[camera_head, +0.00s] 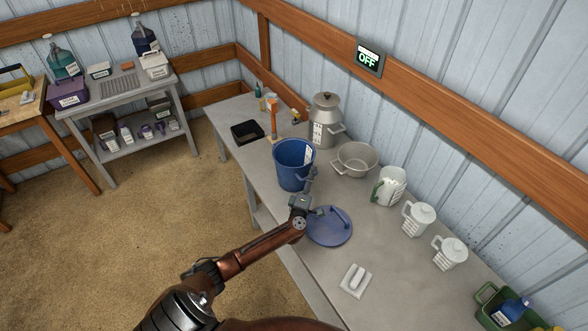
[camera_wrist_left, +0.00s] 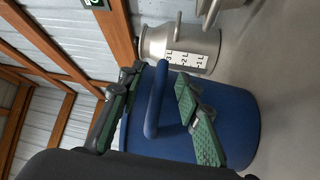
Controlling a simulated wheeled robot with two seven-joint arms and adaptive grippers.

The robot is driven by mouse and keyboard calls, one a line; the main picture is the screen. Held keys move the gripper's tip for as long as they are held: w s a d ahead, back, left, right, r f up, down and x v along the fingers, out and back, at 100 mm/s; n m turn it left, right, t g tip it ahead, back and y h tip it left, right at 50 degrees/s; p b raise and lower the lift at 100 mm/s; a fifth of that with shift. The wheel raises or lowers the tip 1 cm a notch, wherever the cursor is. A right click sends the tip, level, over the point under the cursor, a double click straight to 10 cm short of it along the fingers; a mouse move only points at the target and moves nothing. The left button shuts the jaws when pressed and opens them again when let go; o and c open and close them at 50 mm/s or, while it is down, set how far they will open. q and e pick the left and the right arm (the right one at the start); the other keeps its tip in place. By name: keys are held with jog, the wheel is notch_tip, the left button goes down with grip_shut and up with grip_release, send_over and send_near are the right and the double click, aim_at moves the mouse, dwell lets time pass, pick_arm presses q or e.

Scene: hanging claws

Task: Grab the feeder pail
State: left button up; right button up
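The feeder pail, a deep blue bucket (camera_head: 291,168), stands upright on the grey bench. In the left wrist view its blue wall (camera_wrist_left: 238,112) fills the middle, with a raised blue handle bar (camera_wrist_left: 156,98) in front. My left gripper (camera_head: 312,183) is at the near right side of the pail. In the left wrist view its two green-padded fingers (camera_wrist_left: 158,108) are spread apart, one on each side of the handle bar, with visible gaps. The pail's lower part is partly hidden by a finger. My right gripper is not in view.
A round blue lid (camera_head: 330,228) lies just right of my left gripper. A metal milk can (camera_head: 325,120) stands behind the pail, a grey two-handled pot (camera_head: 355,160) to its right. White jugs (camera_head: 418,218) line the bench's wall side. A black tray (camera_head: 247,132) lies left.

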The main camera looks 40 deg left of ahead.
pick_arm(q)
grip_shut()
dwell(0.6)
